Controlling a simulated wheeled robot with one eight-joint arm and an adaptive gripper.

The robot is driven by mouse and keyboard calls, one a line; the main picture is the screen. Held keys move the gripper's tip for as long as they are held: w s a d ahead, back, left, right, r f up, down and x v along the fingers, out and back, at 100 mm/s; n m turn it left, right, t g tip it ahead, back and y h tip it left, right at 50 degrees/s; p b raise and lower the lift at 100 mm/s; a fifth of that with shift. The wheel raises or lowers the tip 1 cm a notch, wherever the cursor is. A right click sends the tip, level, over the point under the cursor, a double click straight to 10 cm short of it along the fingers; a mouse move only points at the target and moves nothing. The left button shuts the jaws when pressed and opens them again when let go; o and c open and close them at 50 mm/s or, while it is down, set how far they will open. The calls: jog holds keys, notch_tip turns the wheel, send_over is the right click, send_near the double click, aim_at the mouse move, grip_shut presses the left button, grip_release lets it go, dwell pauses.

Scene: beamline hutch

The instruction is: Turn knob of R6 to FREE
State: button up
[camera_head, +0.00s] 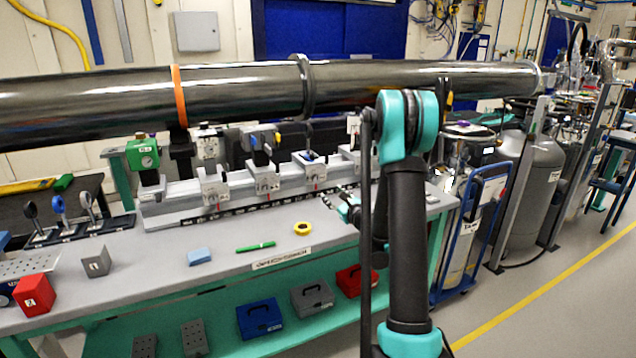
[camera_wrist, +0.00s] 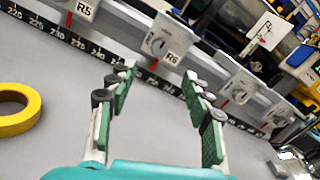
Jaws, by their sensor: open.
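The R6 carrier (camera_wrist: 168,42) is a light grey block on the rail in the wrist view, with its label below right of a small round knob (camera_wrist: 157,44) with a dark pointer. The knob's setting is too small to read. My gripper (camera_wrist: 158,80) is open and empty, its green-padded fingers spread either side of the space in front of R6. The fingertips look apart from the carrier. In the head view my gripper (camera_head: 342,206) is small and partly hidden by my arm, over the bench near the rail. I cannot tell for sure which carrier there is R6.
The R5 carrier (camera_wrist: 82,10) stands left of R6, and another carrier (camera_wrist: 240,86) stands right. A numbered scale (camera_wrist: 60,38) runs along the rail. A yellow tape roll (camera_head: 302,228) and a green pen (camera_head: 256,247) lie on the bench. A long dark pipe (camera_head: 240,90) crosses above the rail.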

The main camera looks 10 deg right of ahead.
aim_at(317, 180)
jog(key=x, duration=1.4)
grip_shut()
